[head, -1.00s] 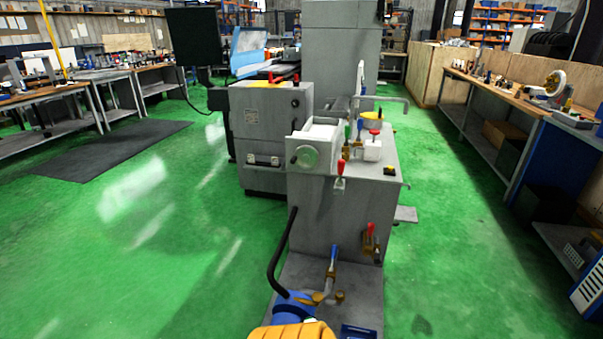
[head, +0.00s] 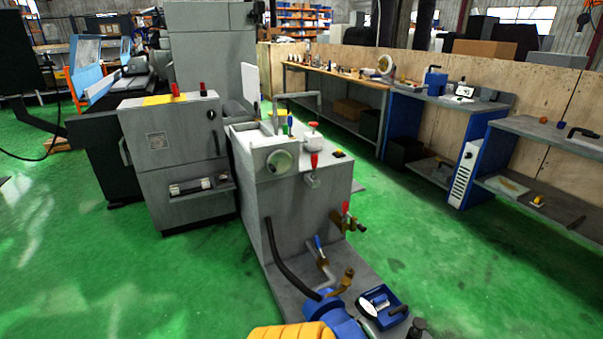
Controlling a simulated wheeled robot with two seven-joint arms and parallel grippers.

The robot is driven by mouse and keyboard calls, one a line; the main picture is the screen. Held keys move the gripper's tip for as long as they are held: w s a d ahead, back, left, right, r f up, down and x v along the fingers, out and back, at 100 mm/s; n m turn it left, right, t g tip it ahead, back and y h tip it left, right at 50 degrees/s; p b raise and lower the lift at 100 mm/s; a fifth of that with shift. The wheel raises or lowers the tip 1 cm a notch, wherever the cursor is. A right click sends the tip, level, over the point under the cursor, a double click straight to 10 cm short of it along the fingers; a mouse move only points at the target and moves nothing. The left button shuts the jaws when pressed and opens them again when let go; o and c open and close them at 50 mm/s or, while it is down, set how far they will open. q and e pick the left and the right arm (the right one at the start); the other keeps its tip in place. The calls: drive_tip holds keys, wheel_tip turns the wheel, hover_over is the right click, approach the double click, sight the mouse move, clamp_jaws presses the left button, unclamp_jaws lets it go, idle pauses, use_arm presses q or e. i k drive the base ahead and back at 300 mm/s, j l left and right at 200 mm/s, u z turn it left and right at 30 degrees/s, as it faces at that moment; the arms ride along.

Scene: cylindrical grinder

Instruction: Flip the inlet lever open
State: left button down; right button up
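Several valve levers show on the grey coolant tank (head: 305,205) and its base. A blue lever (head: 318,243) sits low on the pipe beside the tank's front. A red lever (head: 346,208) stands upright on a brass valve (head: 350,223) at the tank's right side. Another red lever (head: 314,160) is on the tank's upper front, and a blue-handled one (head: 290,121) is on top. I cannot tell which is the inlet lever. Neither of my grippers is in view.
A blue pump (head: 338,316) with a yellow ribbed part (head: 290,332) stands low in front. A blue tray (head: 394,312) with a round white item lies on the base plate (head: 290,292). A grey cabinet (head: 165,155) stands left. Green floor (head: 470,280) is free at right.

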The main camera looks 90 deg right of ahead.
sight(318, 242)
drive_tip(key=i+l+z, duration=0.25)
drive_tip(key=z, duration=0.25)
drive_tip(key=i+l+z, duration=0.25)
drive_tip(key=z, duration=0.2)
drive_tip(key=i+z, duration=0.75)
drive_tip(key=z, duration=0.25)
drive_tip(key=i+j+z, duration=0.2)
drive_tip(key=i+z, duration=0.15)
drive_tip(key=z, duration=0.15)
drive_tip(key=i+j+z, duration=0.25)
drive_tip(key=z, duration=0.2)
